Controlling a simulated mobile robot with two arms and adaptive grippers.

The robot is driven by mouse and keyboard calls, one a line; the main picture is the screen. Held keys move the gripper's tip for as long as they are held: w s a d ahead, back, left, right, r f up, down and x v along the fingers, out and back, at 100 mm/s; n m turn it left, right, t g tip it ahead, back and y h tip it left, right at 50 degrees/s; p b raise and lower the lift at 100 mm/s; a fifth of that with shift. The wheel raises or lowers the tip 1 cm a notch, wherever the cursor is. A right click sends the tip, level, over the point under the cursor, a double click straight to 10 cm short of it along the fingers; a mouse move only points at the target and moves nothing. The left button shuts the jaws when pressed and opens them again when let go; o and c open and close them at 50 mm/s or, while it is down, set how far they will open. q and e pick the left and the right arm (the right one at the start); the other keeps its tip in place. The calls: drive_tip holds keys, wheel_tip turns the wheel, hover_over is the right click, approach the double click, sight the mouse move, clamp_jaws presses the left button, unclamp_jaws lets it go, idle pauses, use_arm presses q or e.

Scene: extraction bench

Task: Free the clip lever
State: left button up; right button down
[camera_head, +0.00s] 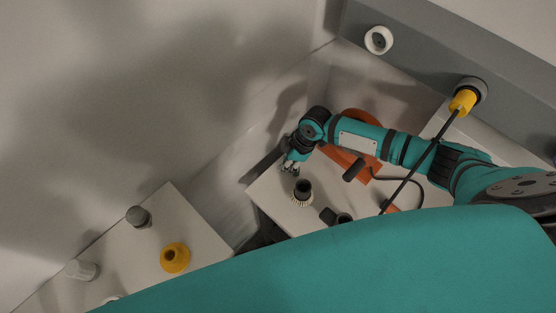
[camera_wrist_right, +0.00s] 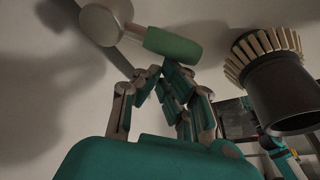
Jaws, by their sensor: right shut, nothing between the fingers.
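A green cylindrical grip (camera_wrist_right: 173,46) joined to a pale round metal piece (camera_wrist_right: 104,24) shows at the top of the right wrist view. It may be the clip lever, but I cannot tell for sure. My right gripper (camera_head: 290,165) is at the far left corner of the white bench in the head view. In the right wrist view its fingertips (camera_wrist_right: 160,73) are together just below the green grip. They are shut and empty. I cannot tell whether they touch the grip. The lever is not clearly seen in the head view. My left gripper is not in view.
A dark cylinder with a ribbed pale ring (camera_head: 302,190) stands close to the right gripper; it is also large in the wrist view (camera_wrist_right: 287,92). An orange device (camera_head: 362,116) sits behind my arm. A yellow plug (camera_head: 462,102) trails a black cable. A yellow ring (camera_head: 175,257) sits on the left bench.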

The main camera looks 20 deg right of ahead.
drive_tip(key=shift+s+d, duration=0.25)
drive_tip(key=shift+s, duration=0.05)
drive_tip(key=shift+s+d+p, duration=0.4)
drive_tip(key=shift+d+p, duration=0.05)
drive_tip(key=shift+d, duration=0.1)
idle(0.3)
